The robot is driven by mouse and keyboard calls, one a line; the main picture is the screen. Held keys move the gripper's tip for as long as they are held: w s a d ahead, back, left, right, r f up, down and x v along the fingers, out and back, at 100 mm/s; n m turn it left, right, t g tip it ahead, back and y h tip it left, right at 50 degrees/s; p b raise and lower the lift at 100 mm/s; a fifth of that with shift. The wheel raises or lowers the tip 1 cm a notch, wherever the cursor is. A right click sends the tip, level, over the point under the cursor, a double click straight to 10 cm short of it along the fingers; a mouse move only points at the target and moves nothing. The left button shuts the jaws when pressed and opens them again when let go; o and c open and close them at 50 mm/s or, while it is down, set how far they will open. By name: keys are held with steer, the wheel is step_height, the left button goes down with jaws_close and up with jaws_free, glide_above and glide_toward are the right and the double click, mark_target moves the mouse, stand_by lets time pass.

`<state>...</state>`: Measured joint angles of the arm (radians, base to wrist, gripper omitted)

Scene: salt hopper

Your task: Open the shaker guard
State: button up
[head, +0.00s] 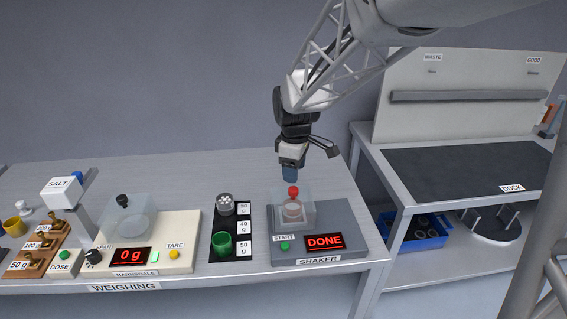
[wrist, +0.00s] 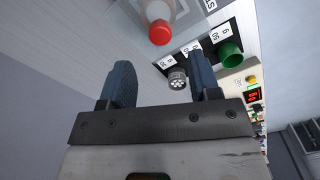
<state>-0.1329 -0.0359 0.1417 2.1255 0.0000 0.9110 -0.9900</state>
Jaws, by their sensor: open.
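The shaker (head: 345,262) is a grey box at the right end of the weighing bench, with a green START button (head: 285,246) and a red display reading DONE (head: 324,241). Its clear guard (head: 305,212) stands down over a pale round part and has a red knob (head: 293,191) on top. The red knob also shows in the wrist view (wrist: 160,33), above the fingertips. My gripper (head: 290,174) is above and just behind the knob, pointing down. In the wrist view its two blue fingers (wrist: 163,85) are apart with nothing held between them. Contact with the knob is not visible.
Left of the shaker, a black rack (head: 231,254) holds a grey perforated-top container (head: 225,204) and a green cup (head: 222,243). Further left are the scale (head: 185,228), reading 0 g, and the salt hopper (head: 62,190). A second bench (head: 470,168) stands right, beyond a gap.

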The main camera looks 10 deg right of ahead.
mark_target(294, 189)
steer(key=shift+f, duration=3.2)
jaws_close()
